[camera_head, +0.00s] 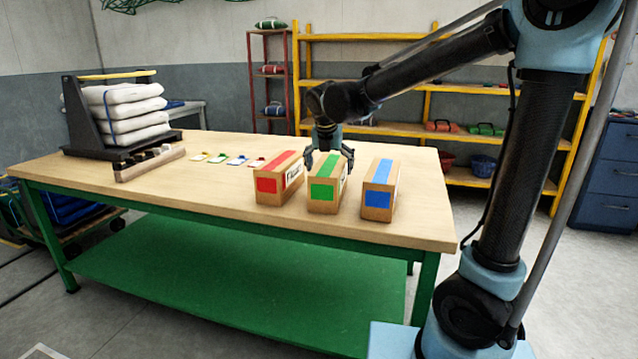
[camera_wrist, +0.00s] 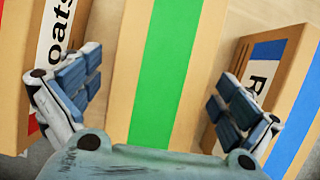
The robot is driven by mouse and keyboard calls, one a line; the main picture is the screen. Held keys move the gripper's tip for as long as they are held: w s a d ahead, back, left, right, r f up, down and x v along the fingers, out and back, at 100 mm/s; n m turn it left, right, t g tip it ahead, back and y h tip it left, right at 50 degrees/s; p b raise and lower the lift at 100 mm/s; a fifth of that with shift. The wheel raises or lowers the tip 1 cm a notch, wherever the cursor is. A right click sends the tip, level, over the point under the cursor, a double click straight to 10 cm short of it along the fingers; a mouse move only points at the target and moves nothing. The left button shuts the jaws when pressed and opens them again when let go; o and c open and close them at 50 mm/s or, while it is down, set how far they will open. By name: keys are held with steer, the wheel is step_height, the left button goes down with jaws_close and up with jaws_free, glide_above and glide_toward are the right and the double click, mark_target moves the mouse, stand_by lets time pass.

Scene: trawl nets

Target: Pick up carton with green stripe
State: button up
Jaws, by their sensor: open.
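The carton with the green stripe (camera_head: 323,187) stands upright on the workbench, in the middle of a row of three cartons. In the wrist view its green-striped top (camera_wrist: 165,70) fills the middle. My gripper (camera_head: 330,165) is over this carton, pointing down. In the wrist view my gripper (camera_wrist: 155,95) is open, with one finger on each side of the green-striped carton. The left finger lies between it and the red-striped carton, the right finger between it and the blue-striped carton. Whether the fingers touch the carton, I cannot tell.
The red-striped carton (camera_head: 279,180) and blue-striped carton (camera_head: 380,189) stand close on either side. Small coloured cards (camera_head: 237,160), a wooden tray (camera_head: 150,164) and a rack of white sacks (camera_head: 125,112) lie to the left. The front left of the workbench (camera_head: 170,205) is clear.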

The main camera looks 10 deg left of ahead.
steer(key=c, duration=2.1)
steer(key=shift+c, duration=0.3)
steer(key=shift+r, duration=0.15)
